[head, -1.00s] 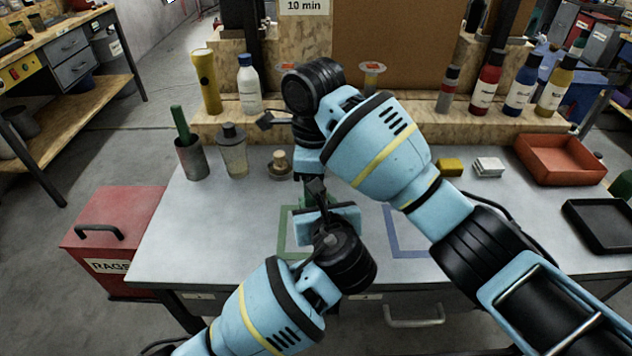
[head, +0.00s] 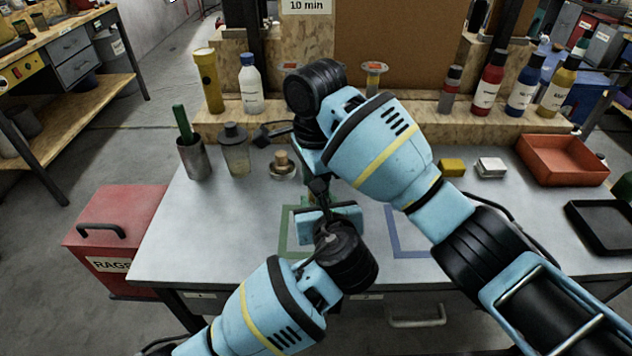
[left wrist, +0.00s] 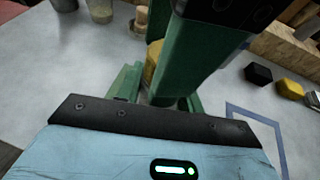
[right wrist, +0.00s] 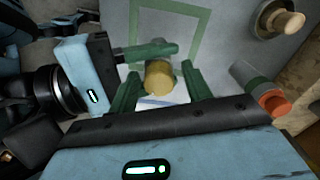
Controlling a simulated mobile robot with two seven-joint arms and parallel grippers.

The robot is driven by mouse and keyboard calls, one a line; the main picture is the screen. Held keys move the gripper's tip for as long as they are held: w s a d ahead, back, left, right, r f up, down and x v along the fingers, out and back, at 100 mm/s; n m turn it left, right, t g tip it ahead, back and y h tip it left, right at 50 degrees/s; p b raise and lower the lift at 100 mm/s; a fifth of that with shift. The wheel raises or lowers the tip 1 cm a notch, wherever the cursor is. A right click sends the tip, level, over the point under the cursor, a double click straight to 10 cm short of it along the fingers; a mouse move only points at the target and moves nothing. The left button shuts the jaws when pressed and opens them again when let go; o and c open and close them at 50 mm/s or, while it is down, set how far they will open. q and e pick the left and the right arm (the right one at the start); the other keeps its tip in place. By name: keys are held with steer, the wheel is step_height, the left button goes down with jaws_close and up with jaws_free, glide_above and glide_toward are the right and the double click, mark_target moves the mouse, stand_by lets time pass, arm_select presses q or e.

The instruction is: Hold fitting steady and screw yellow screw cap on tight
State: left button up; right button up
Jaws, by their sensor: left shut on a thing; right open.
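The yellow screw cap (right wrist: 158,77) shows in the right wrist view between the green fingers of my right gripper (right wrist: 160,92), which are apart. I cannot tell whether either finger touches it. A strip of the cap (left wrist: 153,62) also shows in the left wrist view behind a green finger. The cap is hidden there by my arms.
Green (head: 285,235) and blue (head: 395,232) outlines mark the bench top. A wooden-knobbed item (head: 283,165), a dispenser bottle (head: 235,155) and a metal cup (head: 193,158) stand left. Yellow (head: 452,167) and white (head: 490,167) blocks and a red tray (head: 562,160) are right.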

steer(key=n, duration=0.6)
steer(key=shift+w+d+n, duration=0.15)
steer(key=shift+d+n, duration=0.15)
steer(key=shift+d, duration=0.1)
steer(key=n, duration=0.6)
steer(key=shift+a+n, duration=0.2)
steer(key=shift+n, duration=0.2)
